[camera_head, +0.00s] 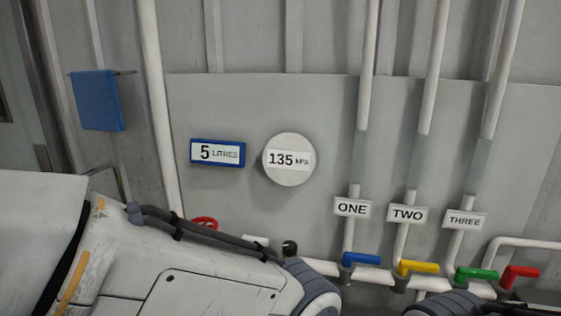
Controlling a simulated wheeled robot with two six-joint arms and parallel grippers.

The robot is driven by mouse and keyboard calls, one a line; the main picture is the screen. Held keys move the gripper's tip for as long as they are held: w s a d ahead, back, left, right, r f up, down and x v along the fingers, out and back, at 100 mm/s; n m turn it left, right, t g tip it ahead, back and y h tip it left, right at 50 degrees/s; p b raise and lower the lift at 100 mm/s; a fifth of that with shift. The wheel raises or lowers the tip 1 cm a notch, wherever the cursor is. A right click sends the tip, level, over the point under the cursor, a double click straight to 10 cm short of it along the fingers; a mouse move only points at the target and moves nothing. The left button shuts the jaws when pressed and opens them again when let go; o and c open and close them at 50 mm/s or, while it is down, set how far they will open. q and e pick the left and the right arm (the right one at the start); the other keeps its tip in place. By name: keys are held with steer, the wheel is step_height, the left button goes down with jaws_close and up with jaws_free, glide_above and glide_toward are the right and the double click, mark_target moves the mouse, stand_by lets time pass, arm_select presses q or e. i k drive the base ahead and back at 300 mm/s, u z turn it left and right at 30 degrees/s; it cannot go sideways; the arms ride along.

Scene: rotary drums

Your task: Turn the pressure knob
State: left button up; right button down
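A round pale knob or dial (289,172) labelled "135 kPa" sits on the grey wall panel, near the middle of the head view. A blue-framed sign (217,153) reading "5 LITRES" is to its left. A large white arm link of mine fills the lower left, below the dial and apart from it. A grey joint of mine shows at the bottom right. Neither gripper's fingers are in view, so I cannot see whether they hold anything. A red round part (204,223), perhaps a valve wheel, is partly hidden behind my arm.
White pipes labelled "ONE" (352,207), "TWO" (407,214) and "THREE" (465,220) run up the panel. Blue (361,259), yellow (418,267), green (476,274) and red (520,276) handles are below. A blue cloth (97,100) hangs at left. The space before the dial is clear.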

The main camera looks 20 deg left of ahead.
mark_target(289, 248)
steer(key=z, duration=1.9)
steer(key=k, duration=1.4)
steer(key=u, duration=1.6)
steer(key=i, duration=1)
steer(key=u, duration=0.05)
